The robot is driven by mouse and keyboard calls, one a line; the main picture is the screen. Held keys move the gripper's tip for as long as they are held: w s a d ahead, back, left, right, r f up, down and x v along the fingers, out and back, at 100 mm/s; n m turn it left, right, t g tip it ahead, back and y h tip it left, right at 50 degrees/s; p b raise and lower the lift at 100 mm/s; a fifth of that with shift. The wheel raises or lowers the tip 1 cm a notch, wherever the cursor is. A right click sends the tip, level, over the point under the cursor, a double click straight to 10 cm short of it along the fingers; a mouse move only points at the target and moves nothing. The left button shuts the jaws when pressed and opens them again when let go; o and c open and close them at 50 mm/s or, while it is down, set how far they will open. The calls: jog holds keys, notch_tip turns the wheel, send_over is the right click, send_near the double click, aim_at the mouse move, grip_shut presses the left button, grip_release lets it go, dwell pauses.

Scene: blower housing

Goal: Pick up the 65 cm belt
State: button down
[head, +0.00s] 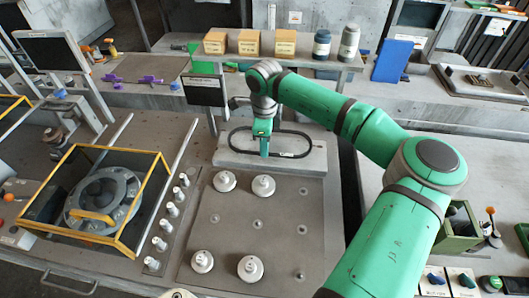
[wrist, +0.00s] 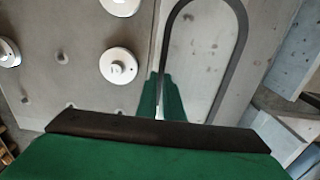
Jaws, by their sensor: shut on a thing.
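The belt is a thin black elongated loop (head: 312,147) at the long pale grey block (head: 305,166), in the middle of the head view. In the wrist view the belt (wrist: 241,45) shows as a dark rounded loop end over the block's light surface. My gripper (head: 264,152) points down at the belt's near side and is shut on it. In the wrist view my green gripper (wrist: 162,105) meets the belt's left strand. The dark and green body of the gripper hides the rest of the loop. I cannot tell whether the belt rests on the block or hangs just above it.
A grey plate with several white round pegs (head: 263,186) lies in front of the block. A yellow-framed blower housing (head: 103,200) stands left. A shelf (head: 300,58) with boxes and bottles is behind, and a dark screen (head: 204,90) stands close behind the block's left end.

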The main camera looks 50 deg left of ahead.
jog(key=s+d, duration=0.3)
jog(key=s, duration=0.1)
jog(key=s+d, duration=0.8)
jog(key=s, duration=0.1)
jog(key=shift+s+d+r, duration=0.15)
jog(key=shift+s+r, duration=0.05)
jog(key=shift+r, duration=1.05)
jog(key=shift+s+d+r, duration=0.15)
jog(key=shift+r, duration=1.05)
